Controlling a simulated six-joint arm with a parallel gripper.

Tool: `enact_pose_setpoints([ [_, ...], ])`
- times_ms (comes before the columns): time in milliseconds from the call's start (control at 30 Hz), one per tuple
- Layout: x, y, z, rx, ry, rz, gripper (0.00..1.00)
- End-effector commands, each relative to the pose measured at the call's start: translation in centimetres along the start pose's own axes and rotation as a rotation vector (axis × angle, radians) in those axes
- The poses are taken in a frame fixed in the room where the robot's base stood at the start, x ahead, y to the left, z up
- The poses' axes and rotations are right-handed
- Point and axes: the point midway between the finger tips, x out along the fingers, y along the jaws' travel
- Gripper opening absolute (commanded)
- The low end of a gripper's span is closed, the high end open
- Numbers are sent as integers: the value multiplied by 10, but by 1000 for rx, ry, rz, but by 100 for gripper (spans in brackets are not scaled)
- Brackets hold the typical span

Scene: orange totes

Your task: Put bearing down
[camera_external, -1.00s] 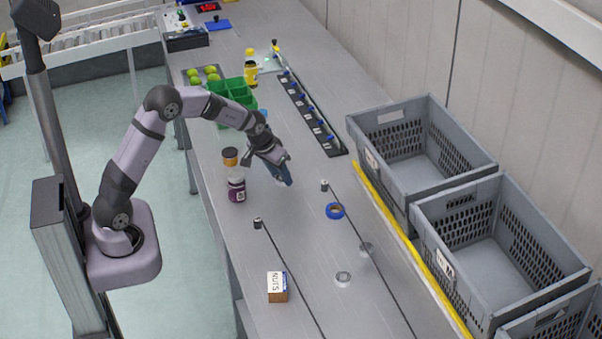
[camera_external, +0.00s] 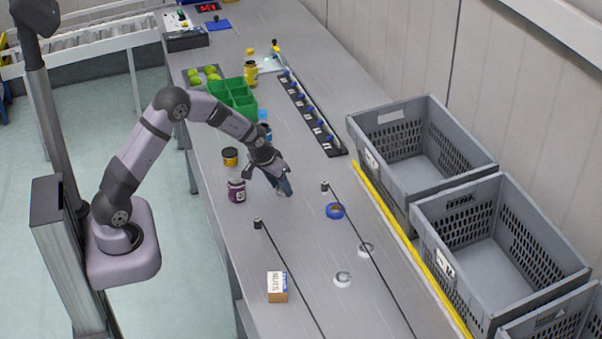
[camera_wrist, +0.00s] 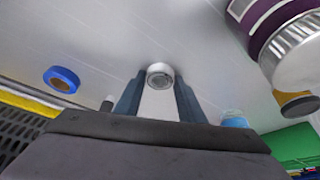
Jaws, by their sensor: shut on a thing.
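My gripper (camera_external: 285,190) hangs just above or at the grey table, with its fingers pointing down, between the purple jar and the blue tape roll. In the wrist view, my gripper (camera_wrist: 159,80) is shut on the bearing (camera_wrist: 159,72), a small silver ring held at the fingertips. The outside view does not show this bearing clearly. I cannot tell whether it touches the table. Two other pale metal rings, one nearer (camera_external: 343,278) and one farther right (camera_external: 366,249), lie on the table.
A purple jar (camera_external: 237,190) stands left of my gripper, with an orange-banded jar (camera_external: 230,156) behind it. A blue tape roll (camera_external: 335,211) lies to the right. A small box (camera_external: 277,286) stands toward the front. Grey crates (camera_external: 468,199) line the right side past a yellow strip (camera_external: 408,243).

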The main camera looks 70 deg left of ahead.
Motion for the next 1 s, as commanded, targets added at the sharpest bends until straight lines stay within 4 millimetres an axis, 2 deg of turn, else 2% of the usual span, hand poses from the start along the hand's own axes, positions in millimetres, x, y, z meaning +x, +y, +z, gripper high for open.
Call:
enact_pose_setpoints([
  [33, 3, 0, 1, 0, 1, 0, 12],
  [67, 2, 0, 1, 0, 0, 0, 43],
  [100, 1, 0, 0, 0, 0, 0, 52],
  [133, 1, 0, 0, 0, 0, 0, 54],
  [433, 0, 0, 0, 0, 0, 0, 54],
  [633, -8, 0, -1, 0, 1, 0, 54],
  [767, -23, 0, -2, -1, 4, 0, 54],
  [1000, -61, 0, -1, -1, 4, 1, 54],
])
